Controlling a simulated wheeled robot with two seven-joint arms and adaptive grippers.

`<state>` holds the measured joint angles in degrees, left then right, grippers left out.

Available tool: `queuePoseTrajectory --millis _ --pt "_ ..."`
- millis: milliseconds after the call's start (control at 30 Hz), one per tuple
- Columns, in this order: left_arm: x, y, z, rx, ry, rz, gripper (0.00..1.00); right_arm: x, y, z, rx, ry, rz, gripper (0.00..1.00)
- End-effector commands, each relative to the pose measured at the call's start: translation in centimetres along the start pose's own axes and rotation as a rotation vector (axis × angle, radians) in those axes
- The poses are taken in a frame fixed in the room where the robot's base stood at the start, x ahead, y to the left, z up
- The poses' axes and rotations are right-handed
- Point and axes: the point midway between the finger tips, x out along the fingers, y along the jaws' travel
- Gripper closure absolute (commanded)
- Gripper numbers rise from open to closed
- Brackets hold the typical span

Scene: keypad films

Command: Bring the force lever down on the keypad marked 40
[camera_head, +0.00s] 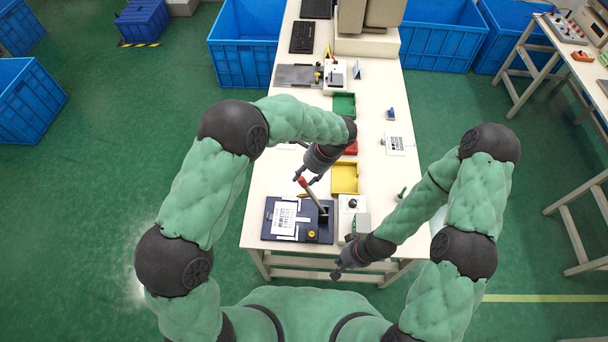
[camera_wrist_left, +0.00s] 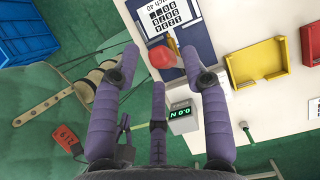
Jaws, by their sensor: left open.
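The force lever (camera_head: 315,200) stands tilted up from a dark blue press base (camera_head: 268,232), its red end toward my left gripper. A white printed keypad (camera_head: 284,217) lies on that base; in the left wrist view the keypad (camera_wrist_left: 165,17) shows rows of digits and a heading that seems to end in 40. My left gripper (camera_head: 306,172) is open just above the red knob. In the left wrist view the red knob (camera_wrist_left: 161,57) shows between its spread fingers; contact cannot be told. My right gripper (camera_head: 338,274) hangs near the table's front edge, its fingers too small to read.
A readout box (camera_wrist_left: 181,113) beside the base shows 0.0 N. Yellow (camera_head: 345,178), red (camera_head: 351,147) and green (camera_head: 344,104) trays line the table (camera_head: 375,90) behind. Another white printed sheet (camera_head: 396,145) lies to the right.

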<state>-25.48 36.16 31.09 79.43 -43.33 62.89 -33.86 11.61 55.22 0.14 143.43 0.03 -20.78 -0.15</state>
Motion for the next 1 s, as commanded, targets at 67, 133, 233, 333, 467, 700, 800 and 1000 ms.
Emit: queuePoseTrajectory --millis 67,133,233,333,467,700,800,1000 --pt "0.7 0.0 0.0 -0.001 0.000 0.002 0.55 -0.1 0.0 0.0 0.000 0.000 0.000 1.00" --pt "1.0 0.0 0.1 -0.001 0.000 0.002 0.55 -0.1 0.0 0.0 0.000 0.000 0.000 1.00" --pt "1.2 0.0 0.0 -0.001 0.000 0.001 0.55 -0.1 0.0 0.0 0.000 0.000 0.000 1.00" --pt "1.2 0.0 0.0 0.000 0.001 0.000 0.55 -0.1 0.0 0.0 0.000 0.000 0.000 1.00" --pt "1.2 0.0 0.0 0.000 0.000 0.000 0.58 -0.1 0.0 0.0 0.000 0.000 0.000 1.00" --pt "1.1 -0.1 0.0 -0.001 0.002 -0.002 1.00 -0.1 0.0 0.0 0.000 0.000 0.000 1.00" --pt "1.1 -0.2 0.1 -0.002 0.004 -0.005 1.00 -0.1 0.0 0.0 0.000 0.000 0.000 1.00" --pt "1.4 -1.1 0.3 -0.006 0.039 -0.009 1.00 0.1 0.1 0.0 0.000 0.000 0.000 1.00"
